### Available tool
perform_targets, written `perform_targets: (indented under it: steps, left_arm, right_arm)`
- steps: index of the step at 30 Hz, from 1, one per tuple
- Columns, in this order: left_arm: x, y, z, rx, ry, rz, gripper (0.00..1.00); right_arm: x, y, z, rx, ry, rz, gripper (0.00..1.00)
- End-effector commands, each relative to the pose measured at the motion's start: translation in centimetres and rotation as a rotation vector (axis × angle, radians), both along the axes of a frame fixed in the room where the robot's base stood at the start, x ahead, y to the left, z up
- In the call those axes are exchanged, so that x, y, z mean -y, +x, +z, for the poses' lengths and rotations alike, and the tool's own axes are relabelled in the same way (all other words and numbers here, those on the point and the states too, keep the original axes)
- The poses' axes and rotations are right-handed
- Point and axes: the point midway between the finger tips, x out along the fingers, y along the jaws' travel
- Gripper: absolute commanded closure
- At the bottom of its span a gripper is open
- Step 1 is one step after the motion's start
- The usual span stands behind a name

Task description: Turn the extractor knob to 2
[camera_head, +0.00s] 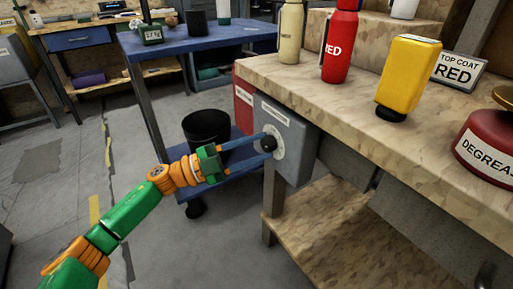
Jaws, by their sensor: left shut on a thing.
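The extractor knob (268,144) is a small black knob on a pale round dial (279,147). The dial is on the front of a grey box (297,130) fixed under the workbench's left end. My left gripper (266,146) reaches in from the left with its two blue fingers on either side of the knob, shut on it. The dial's numbers are too small to read, and the fingers cover part of the dial. My right gripper is not in view.
The workbench top (330,88) holds bottles, a yellow container (408,76) and a red degreaser can (488,145). A lower wooden shelf (335,235) lies below. A blue cart (190,42) and black bin (207,130) stand behind my arm.

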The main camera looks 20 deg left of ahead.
Motion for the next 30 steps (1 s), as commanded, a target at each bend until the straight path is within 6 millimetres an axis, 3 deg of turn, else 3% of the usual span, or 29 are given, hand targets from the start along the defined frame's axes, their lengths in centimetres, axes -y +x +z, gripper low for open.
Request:
perform_targets:
  steps: [12, 30]
  left_arm:
    - [-0.08, 0.09, 0.21, 0.117, 0.150, 0.001, 1.00]
    - [-0.07, 0.07, 0.16, 0.136, 0.175, 0.000, 1.00]
  right_arm:
    - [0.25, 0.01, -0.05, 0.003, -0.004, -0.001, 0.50]
    - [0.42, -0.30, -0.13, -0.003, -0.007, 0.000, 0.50]
